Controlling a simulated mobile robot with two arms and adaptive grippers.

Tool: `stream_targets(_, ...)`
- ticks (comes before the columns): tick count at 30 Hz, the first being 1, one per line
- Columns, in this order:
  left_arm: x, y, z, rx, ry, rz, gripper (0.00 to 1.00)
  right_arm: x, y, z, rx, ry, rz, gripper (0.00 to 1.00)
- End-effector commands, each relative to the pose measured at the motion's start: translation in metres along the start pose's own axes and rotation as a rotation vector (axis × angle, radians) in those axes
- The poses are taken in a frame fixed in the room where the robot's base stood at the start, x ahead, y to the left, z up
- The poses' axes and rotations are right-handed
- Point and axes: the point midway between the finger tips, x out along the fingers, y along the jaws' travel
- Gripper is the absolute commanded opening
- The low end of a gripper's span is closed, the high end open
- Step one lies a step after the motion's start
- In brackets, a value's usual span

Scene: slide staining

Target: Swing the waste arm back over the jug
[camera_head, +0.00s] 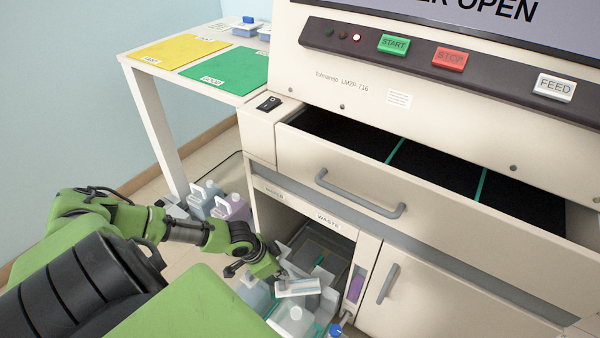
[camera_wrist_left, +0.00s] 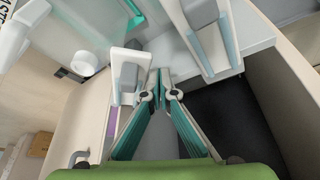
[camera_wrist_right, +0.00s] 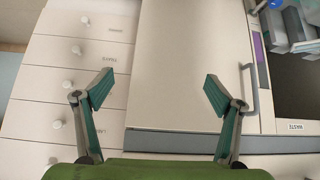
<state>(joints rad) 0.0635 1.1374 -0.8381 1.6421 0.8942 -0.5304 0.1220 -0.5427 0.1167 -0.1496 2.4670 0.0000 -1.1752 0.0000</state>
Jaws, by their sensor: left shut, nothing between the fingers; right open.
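The open waste bay (camera_head: 345,240) sits low in the machine under a WASTE label. A white jug with a round cap (camera_head: 296,322) stands at its front; a white capped container, likely this jug, shows in the left wrist view (camera_wrist_left: 88,62). A pale bar-like piece (camera_head: 298,288), possibly the waste arm, lies just behind the cap; I cannot tell for sure. My left gripper (camera_wrist_left: 160,76) is shut and empty, between two pale handle-like parts (camera_wrist_left: 128,72). Its fingertips are hidden in the head view. My right gripper (camera_wrist_right: 160,90) is open and empty before a closed cabinet door (camera_wrist_right: 185,50).
The wide drawer (camera_head: 360,185) above the bay is pulled out. Bottles (camera_head: 232,208) stand on the floor left of the bay. A blue-capped container (camera_head: 335,330) is close right of the jug. A side table (camera_head: 150,85) holds yellow and green mats.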

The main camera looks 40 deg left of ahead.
Motion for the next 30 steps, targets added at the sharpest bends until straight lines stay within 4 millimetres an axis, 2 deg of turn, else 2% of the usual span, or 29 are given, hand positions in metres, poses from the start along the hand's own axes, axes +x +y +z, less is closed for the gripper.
stream_targets(30,-0.002,0.006,0.003,-0.001,0.0,0.001,0.0,-0.011,0.005,0.04,0.004,-0.167,0.01,0.86)
